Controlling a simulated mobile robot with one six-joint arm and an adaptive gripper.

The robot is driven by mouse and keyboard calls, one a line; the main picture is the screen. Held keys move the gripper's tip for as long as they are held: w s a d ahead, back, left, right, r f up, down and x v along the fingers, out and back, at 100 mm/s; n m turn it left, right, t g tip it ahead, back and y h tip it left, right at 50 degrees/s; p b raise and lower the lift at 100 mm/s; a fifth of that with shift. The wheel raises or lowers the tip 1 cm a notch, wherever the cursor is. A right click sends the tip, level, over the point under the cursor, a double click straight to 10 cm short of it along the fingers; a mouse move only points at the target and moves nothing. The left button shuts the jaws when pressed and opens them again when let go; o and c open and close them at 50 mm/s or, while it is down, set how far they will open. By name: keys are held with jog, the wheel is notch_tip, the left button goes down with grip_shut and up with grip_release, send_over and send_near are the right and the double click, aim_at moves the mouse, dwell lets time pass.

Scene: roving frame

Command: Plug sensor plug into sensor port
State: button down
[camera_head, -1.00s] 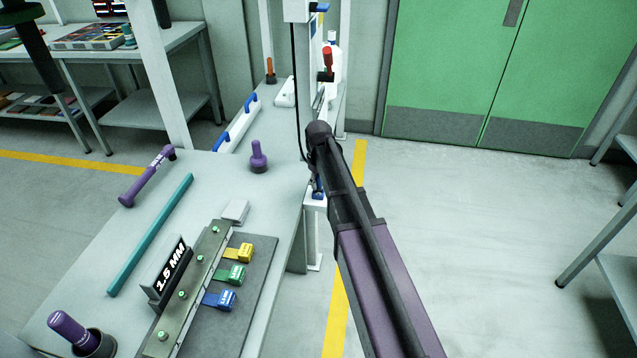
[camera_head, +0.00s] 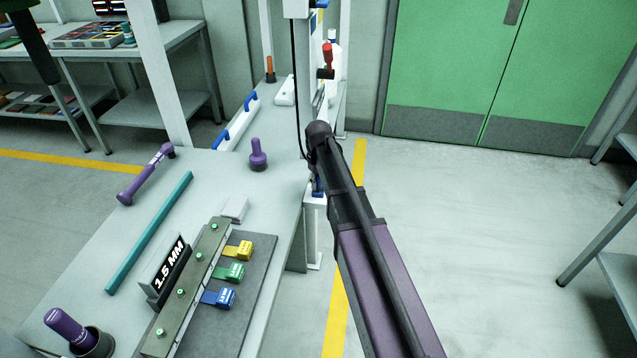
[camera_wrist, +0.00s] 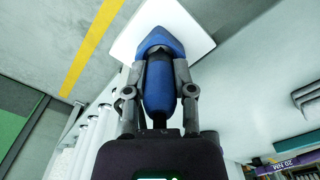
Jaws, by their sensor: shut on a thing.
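In the wrist view my gripper (camera_wrist: 158,92) is shut on a blue, rounded body (camera_wrist: 159,88), which I take to be the sensor plug. Its wider blue front end lies over a white, square-edged face (camera_wrist: 192,35). I cannot tell whether it touches that face. In the head view a small blue part (camera_head: 318,187) shows beside my dark arm, at the top of a white post (camera_head: 313,232) by the bench edge. My fingers are mostly hidden there. No port opening can be made out in either view.
A black cable (camera_head: 297,90) hangs from a white box (camera_head: 297,9) close to my arm. The bench (camera_head: 215,175) at left holds a purple-handled tool (camera_head: 147,175), a teal bar (camera_head: 150,232) and yellow, green and blue tags (camera_head: 230,271). Open floor (camera_head: 460,250) lies right.

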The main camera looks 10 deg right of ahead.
jog(key=shift+f+b, duration=0.45)
jog(key=shift+f, duration=0.05)
jog(key=shift+c, duration=1.9)
grip_release()
jog(key=shift+r, duration=0.1)
notch_tip(320, 180, up, 8)
jog(key=p, duration=0.8)
jog(key=shift+w+a+f, duration=0.1)
jog(key=shift+a+f, duration=0.05)
jog(key=shift+f, duration=0.15)
jog(key=b, duration=0.5)
send_over(284, 192)
notch_tip(284, 192, down, 5)
jog(key=shift+w+a, duration=0.1)
notch_tip(284, 192, down, 4)
jog(key=b, duration=0.4)
jog(key=shift+f+b, duration=0.15)
jog(key=shift+b, duration=0.2)
jog(key=shift+r+p, duration=3.3)
